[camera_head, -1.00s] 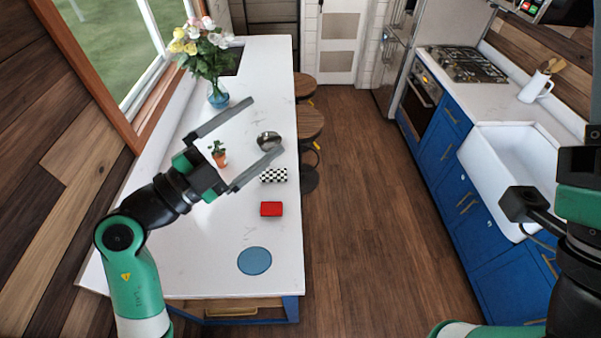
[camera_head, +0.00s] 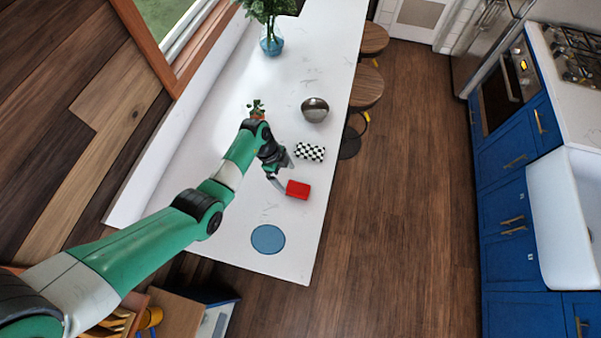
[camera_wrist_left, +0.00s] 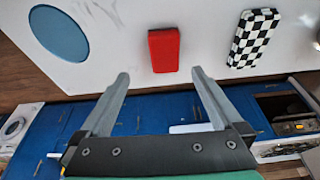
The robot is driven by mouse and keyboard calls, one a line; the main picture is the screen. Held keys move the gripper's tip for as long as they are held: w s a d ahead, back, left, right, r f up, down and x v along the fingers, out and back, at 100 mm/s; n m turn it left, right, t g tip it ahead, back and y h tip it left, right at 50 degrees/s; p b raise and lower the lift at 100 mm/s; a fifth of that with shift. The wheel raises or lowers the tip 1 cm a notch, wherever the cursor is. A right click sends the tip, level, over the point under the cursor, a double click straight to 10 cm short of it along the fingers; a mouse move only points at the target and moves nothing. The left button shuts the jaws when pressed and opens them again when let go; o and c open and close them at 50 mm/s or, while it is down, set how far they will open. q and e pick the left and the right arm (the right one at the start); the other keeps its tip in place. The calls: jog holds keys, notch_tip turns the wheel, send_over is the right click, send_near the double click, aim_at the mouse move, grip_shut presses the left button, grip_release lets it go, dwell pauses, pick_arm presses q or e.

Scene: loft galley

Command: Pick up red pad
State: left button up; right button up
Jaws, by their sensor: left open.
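The red pad (camera_head: 298,189) lies flat on the white counter, near its right edge. My left gripper (camera_head: 285,175) is just to the pad's left, low over the counter, with its fingers apart and nothing between them. In the left wrist view, the red pad (camera_wrist_left: 164,50) shows just beyond the open fingertips (camera_wrist_left: 160,73), roughly centred between them. Whether a fingertip touches the pad I cannot tell. My right gripper is out of view.
A checkered block (camera_head: 310,152) lies just behind the pad. A blue disc (camera_head: 268,239) lies in front. A shiny round bowl (camera_head: 315,109), a small potted plant (camera_head: 257,108) and a flower vase (camera_head: 272,42) stand farther back. The counter (camera_head: 225,225) is clear around the disc.

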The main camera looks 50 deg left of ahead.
aim_at(297, 188)
pick_arm(q)
jog(key=x, duration=0.3)
jog(key=shift+d+f+b, duration=0.1)
jog(key=shift+f+b, duration=0.2)
jog(key=shift+b, duration=0.05)
jog(key=shift+w+d+f+p, duration=0.1)
jog(key=shift+w+f+p, duration=0.1)
jog(key=shift+p, duration=0.1)
jog(key=shift+w+d+f, duration=0.1)
jog(key=shift+f, duration=0.55)
jog(key=b+x, duration=0.1)
jog(key=b, duration=0.1)
jog(key=b+x, duration=0.1)
jog(key=x, duration=0.1)
jog(key=b+x, duration=0.2)
jog(key=shift+w+f+b, duration=0.15)
jog(key=shift+w+b, duration=0.2)
jog(key=c, duration=1.3)
jog(key=shift+c, duration=0.2)
